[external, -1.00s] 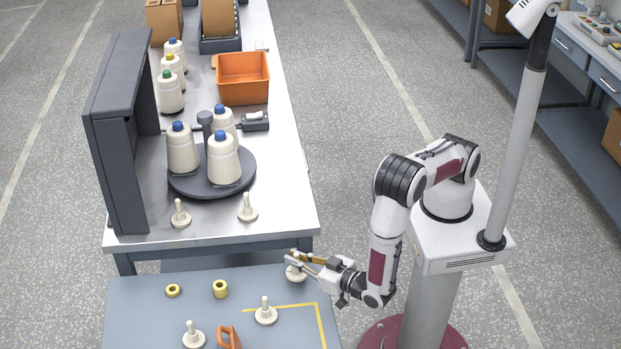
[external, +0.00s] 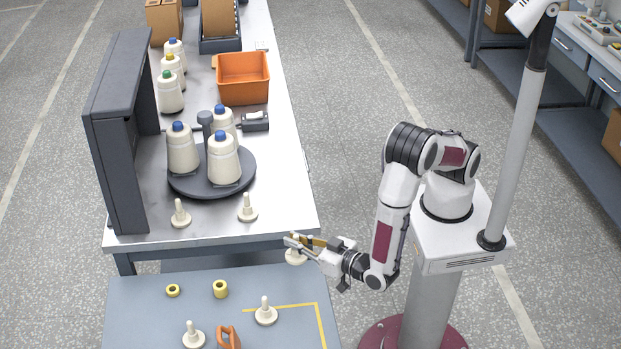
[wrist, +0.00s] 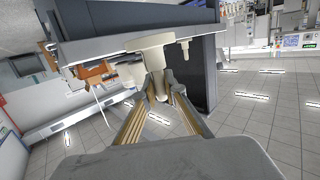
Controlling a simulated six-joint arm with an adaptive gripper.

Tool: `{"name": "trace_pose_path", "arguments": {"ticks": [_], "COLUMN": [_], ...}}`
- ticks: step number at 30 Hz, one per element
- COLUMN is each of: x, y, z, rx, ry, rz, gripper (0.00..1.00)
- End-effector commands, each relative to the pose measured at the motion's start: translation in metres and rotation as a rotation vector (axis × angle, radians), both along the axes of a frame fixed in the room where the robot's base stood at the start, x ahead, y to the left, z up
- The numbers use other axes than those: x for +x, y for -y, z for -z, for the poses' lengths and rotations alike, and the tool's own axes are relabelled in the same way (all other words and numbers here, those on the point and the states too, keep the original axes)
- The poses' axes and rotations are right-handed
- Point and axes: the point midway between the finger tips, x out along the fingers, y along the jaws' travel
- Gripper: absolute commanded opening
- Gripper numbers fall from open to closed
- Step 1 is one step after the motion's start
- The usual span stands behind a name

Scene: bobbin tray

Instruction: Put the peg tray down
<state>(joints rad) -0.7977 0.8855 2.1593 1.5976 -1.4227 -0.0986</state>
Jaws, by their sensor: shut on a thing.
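My gripper (external: 292,241) is shut on a cream peg tray (external: 295,257), a round disc base with an upright peg. The fingers close around the peg, and the base hangs below them. In the external view it is held in the air, by the far right corner of the blue-grey low table (external: 140,310). In the wrist view the peg tray (wrist: 157,84) shows between the fingertips (wrist: 159,92). Similar peg trays stand on the low table (external: 265,314) and near the front edge of the steel bench (external: 247,211).
A yellow line (external: 285,307) marks a corner on the low table. Two yellow rings (external: 220,289) and an orange item (external: 228,338) lie left of it. The bench (external: 285,215) carries a dark turntable with white bobbins (external: 223,160) and an orange bin (external: 243,78).

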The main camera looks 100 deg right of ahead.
Motion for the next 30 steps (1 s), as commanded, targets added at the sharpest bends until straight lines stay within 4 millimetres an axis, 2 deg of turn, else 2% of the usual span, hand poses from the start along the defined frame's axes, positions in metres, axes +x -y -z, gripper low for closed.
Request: {"name": "trace_pose_path", "arguments": {"ticks": [22, 30], "x": [0.0, 0.0], "y": [0.0, -0.001], "z": [-0.001, -0.019], "rx": [0.001, 0.003], "ry": [0.001, 0.003], "rz": [0.0, 0.001], "gripper": [0.0, 0.0]}}
